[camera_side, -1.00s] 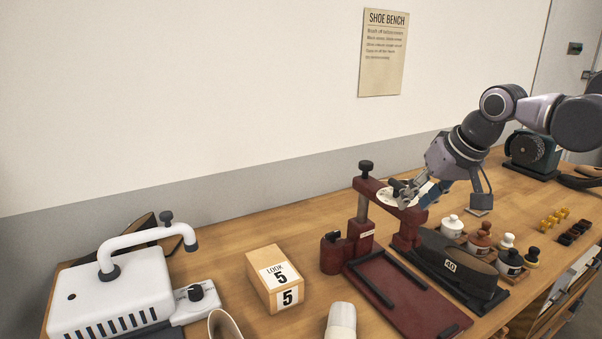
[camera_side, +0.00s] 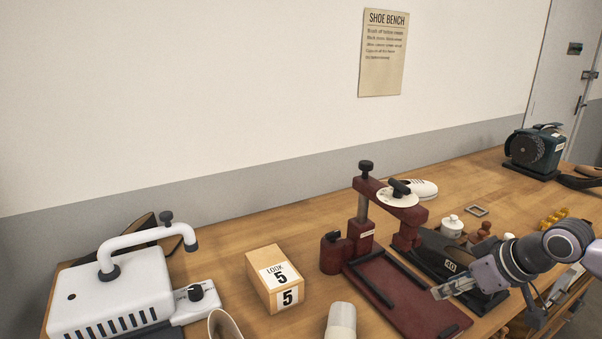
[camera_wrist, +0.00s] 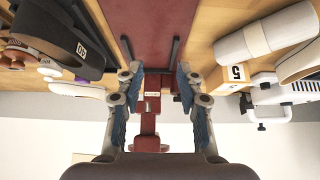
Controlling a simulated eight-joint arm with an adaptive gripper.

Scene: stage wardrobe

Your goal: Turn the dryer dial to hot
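The white dryer (camera_side: 110,296) stands at the lower left in the side view, with a curved pipe on top. Its black dial (camera_side: 196,292) sits on a small white panel at its right; the lettering beside it is too small to read. The dryer also shows at the right edge of the wrist view (camera_wrist: 290,88).
A dark shoe form (camera_side: 440,248) is beside the stand.

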